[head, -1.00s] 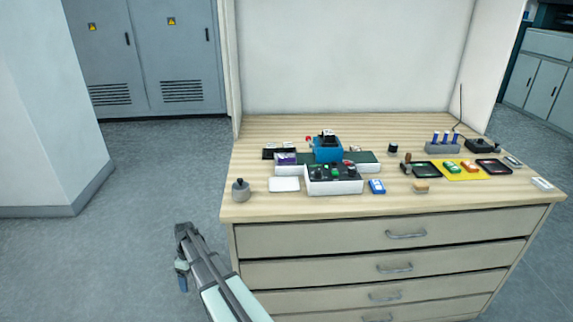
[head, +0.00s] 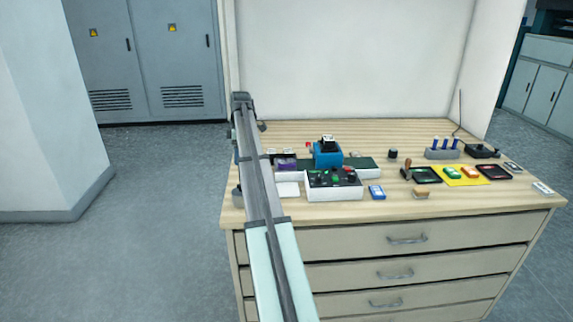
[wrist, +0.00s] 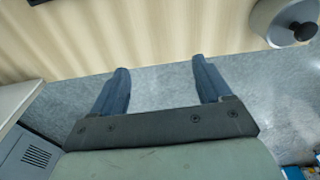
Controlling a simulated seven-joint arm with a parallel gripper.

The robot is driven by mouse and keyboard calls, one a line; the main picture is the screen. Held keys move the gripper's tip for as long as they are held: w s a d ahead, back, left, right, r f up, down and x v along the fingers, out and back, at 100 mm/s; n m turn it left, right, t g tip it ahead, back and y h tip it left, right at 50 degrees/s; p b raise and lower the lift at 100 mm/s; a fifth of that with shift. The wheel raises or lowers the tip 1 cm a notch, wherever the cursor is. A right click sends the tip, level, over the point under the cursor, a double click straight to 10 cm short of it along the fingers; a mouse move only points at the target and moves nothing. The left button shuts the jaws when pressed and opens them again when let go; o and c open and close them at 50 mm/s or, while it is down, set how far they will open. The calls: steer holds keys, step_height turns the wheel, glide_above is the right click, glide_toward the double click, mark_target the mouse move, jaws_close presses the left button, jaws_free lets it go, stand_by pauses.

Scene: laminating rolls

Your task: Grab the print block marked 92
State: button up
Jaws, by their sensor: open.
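In the head view, small coloured blocks lie on the wooden workbench (head: 440,209). A green block (head: 452,173) and an orange block (head: 471,172) lie on or by a yellow mat (head: 456,182). A blue and white block (head: 376,192) lies nearer the front edge. Their markings are too small to read, so I cannot tell which is 92. My gripper (wrist: 160,66) is open and empty in the wrist view, with two blue fingers apart. It is over the bench's edge, with floor between the fingers. My arm hides most of it in the head view, far left of the yellow mat.
A grey pot with a black knob (wrist: 283,22) is near my gripper. A white control box (head: 334,190) and a blue device (head: 327,154) stand mid-bench. Dark trays (head: 427,175) flank the mat. A wooden-handled stamp (head: 407,168) stands left of them. The bench's front right is mostly clear.

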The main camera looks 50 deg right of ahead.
steer(key=s+d+r+g, duration=0.1)
steer(key=s+d+r, duration=1)
steer(key=d, duration=0.1)
glide_above(286, 161)
steer(key=shift+h, duration=0.4)
steer(key=f, duration=0.8)
steer(key=shift+w+f, duration=0.3)
steer(key=shift+w, duration=0.05)
steer(key=shift+s+f, duration=0.25)
steer(key=shift+f, duration=0.9)
steer(key=shift+s+f, duration=0.25)
steer(key=shift+f, duration=1.3)
